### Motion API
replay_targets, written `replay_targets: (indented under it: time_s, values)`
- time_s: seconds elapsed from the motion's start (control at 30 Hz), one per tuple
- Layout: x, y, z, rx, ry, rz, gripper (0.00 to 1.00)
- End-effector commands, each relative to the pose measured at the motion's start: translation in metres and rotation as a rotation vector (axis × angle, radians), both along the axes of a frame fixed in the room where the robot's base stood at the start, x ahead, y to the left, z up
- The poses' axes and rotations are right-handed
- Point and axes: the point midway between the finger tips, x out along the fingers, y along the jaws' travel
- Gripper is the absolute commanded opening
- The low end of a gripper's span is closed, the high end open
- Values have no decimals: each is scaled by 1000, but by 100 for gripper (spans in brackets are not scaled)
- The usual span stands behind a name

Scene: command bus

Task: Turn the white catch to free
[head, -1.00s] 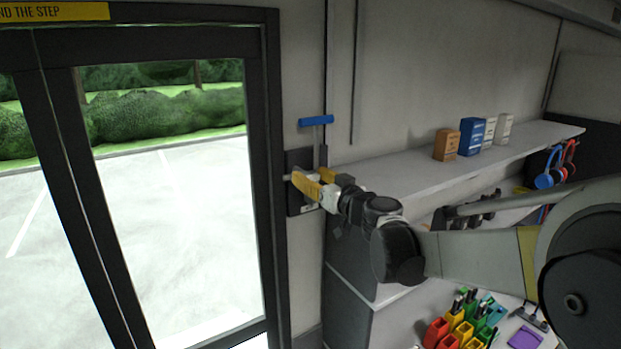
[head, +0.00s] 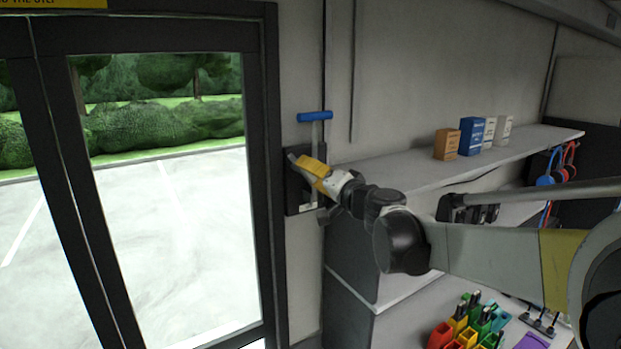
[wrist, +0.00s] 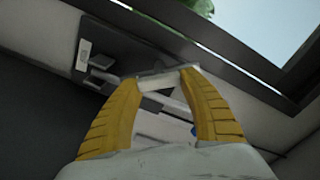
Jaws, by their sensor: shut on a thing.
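The white catch (wrist: 165,86) shows in the wrist view as a pale bar between my fingertips, in front of a dark plate. My gripper (head: 301,161) has yellow fingers and is shut on this bar. In the head view my fingers reach the dark wall plate (head: 292,200) beside the door frame and hide most of the catch. In the wrist view my gripper (wrist: 163,74) has one finger on each side of the bar. I cannot tell from these views whether the catch stands at free.
A blue T-handle (head: 314,116) on a grey stem stands just above the plate. The dark-framed glass door (head: 265,180) is close on the left. A shelf (head: 400,176) with several small boxes is on the right. Colored bins (head: 441,335) sit below.

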Motion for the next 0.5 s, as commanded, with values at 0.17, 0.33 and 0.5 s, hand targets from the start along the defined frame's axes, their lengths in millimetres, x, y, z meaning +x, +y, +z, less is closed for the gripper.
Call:
replay_targets:
  time_s: [0.17,0.33,0.5]
  values:
    - [1,0,-2,138,93,0,19]
    - [1,-1,-2,266,180,0,19]
    - [1,-1,-3,374,252,1,19]
